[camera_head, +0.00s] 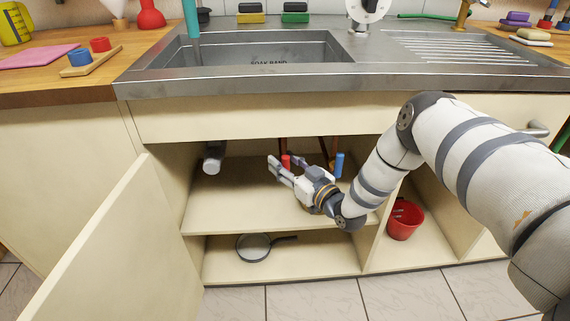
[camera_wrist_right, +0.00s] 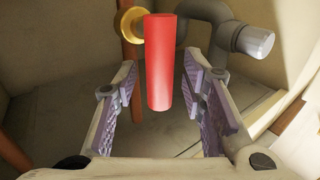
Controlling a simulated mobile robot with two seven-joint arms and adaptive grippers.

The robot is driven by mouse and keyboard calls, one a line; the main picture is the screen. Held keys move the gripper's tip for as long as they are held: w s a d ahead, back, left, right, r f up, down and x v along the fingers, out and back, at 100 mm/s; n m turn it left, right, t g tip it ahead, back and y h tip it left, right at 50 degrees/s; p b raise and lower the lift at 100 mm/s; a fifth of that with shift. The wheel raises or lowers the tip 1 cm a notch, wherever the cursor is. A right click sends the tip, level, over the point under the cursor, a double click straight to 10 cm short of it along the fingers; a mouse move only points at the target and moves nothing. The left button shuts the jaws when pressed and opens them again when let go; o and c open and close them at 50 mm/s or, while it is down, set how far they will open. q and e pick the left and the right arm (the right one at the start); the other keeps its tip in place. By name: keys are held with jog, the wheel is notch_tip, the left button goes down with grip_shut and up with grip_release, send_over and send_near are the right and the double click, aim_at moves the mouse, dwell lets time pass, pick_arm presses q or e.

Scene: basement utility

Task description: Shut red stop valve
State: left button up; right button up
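The red stop valve handle (camera_head: 286,161) is inside the open cabinet under the sink, near its back. In the right wrist view the red handle (camera_wrist_right: 159,62) points down between the fingers, with a brass fitting (camera_wrist_right: 130,24) behind its upper left. My right gripper (camera_head: 280,164) reaches into the cabinet from the right. Its fingers are open, one on each side of the handle, with a gap showing on both sides in the right wrist view (camera_wrist_right: 165,85). My left gripper is not in view.
A blue handle (camera_head: 339,164) hangs to the right of the red one. A pan (camera_head: 253,247) lies on the lower shelf and a red bucket (camera_head: 405,220) stands right. The open door (camera_head: 110,245) is at left.

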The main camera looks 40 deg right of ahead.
grip_shut()
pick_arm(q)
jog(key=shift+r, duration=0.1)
